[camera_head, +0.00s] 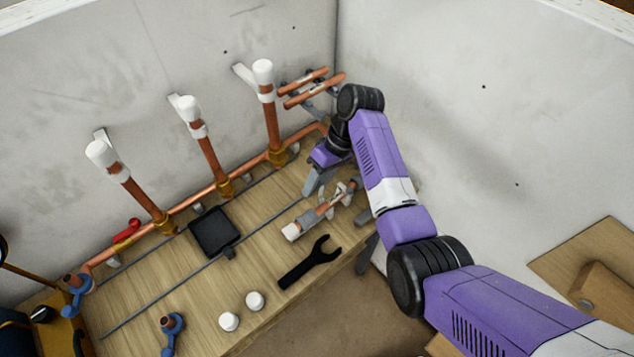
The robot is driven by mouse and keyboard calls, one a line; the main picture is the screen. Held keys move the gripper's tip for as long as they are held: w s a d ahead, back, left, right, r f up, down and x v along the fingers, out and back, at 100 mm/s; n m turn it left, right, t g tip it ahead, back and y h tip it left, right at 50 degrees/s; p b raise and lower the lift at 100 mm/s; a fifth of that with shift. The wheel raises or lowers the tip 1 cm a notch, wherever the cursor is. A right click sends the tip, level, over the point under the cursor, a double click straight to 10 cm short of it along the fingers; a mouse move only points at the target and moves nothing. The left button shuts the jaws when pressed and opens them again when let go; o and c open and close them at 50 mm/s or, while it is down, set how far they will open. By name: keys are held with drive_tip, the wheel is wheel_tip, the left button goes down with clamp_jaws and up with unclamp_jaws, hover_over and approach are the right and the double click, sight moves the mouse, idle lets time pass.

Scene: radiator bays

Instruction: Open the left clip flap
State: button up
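My gripper (313,183) points down over the right end of the wooden bench, near the wall corner. Its grey finger part shows below the purple wrist, and I cannot tell its opening or whether it touches anything. Three upright copper pipes with white tops stand along the back wall. Pale clip-like pieces show behind them: left (102,138), middle (176,101) and right (243,74). The left one is far from my gripper. Grey brackets (318,112) hold two short copper pipes near the corner. I cannot tell which piece is the left clip flap, or its state.
The bench (190,290) carries a black square tray (214,232), a black open-ended wrench (308,263), two white caps (242,311), a copper-and-white valve piece (318,213) and blue-handled fittings (172,330). A red-handled valve (127,231) sits at the back left.

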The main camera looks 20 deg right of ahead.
drive_tip(key=v, duration=0.7)
drive_tip(key=shift+d+r, duration=0.2)
drive_tip(key=shift+r, duration=0.15)
idle(0.4)
